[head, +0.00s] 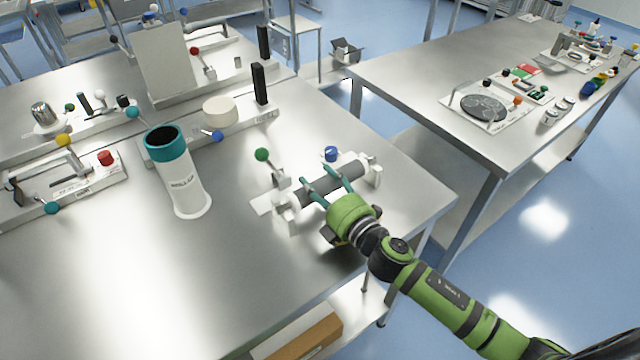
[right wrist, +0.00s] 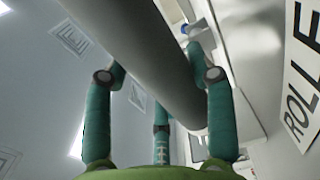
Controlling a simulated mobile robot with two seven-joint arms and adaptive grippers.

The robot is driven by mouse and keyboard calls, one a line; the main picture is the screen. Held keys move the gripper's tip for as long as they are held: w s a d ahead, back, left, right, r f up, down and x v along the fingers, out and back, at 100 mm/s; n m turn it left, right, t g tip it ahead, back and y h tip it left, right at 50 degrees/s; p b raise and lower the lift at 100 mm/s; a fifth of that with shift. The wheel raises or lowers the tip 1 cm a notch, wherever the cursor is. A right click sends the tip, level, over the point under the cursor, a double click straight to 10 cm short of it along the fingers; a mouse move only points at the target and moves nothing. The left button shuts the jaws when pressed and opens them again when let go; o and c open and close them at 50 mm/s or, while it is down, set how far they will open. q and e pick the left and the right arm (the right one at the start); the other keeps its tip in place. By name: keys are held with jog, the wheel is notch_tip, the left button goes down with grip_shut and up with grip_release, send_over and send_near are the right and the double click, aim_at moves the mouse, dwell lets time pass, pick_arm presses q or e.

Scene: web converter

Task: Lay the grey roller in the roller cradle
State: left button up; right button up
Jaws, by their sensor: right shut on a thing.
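The grey roller (head: 340,183) lies lengthwise between the two white end supports of the roller cradle (head: 287,213), near the right edge of the front table. My right gripper (head: 317,178) reaches in from the lower right, its teal fingers shut on the middle of the roller. In the right wrist view the roller (right wrist: 150,60) runs diagonally between the fingers (right wrist: 160,75). I cannot tell whether its ends rest in the supports or sit slightly above them. My left gripper is not in view.
A green-knobbed lever (head: 262,155) and a blue knob (head: 331,153) stand behind the cradle. A tall white cylinder with a teal top (head: 183,180) stands to the left. The front of the table is clear. A second table (head: 420,75) stands at right across a gap.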

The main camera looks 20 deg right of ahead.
jog(key=shift+f, duration=0.3)
